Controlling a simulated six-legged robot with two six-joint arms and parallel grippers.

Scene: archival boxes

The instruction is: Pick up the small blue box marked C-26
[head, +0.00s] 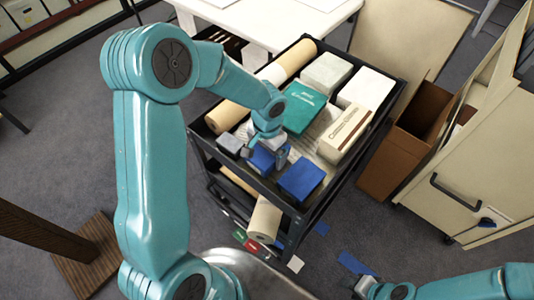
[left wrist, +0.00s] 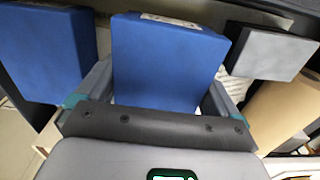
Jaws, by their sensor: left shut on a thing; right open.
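A small blue box (head: 261,160) is between the fingers of my left gripper (head: 268,152), on the cart's top tray. In the left wrist view the same blue box (left wrist: 165,62) fills the space between the fingers of my left gripper (left wrist: 155,95), which is shut on it. A pale label shows at its far edge, too small to read, so I cannot confirm C-26. A second blue box (head: 301,179) sits to its right; it also shows at left in the left wrist view (left wrist: 45,55). My right gripper (head: 384,290) is open and low at the bottom right, away from the cart.
The dark cart (head: 396,100) also carries a grey box (head: 230,144), a teal box (head: 302,105), a cream lettered box (head: 345,133), pale boxes and rolled paper (head: 228,116). A brown open bin (head: 405,140) and a cream cabinet (head: 470,180) stand at right.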

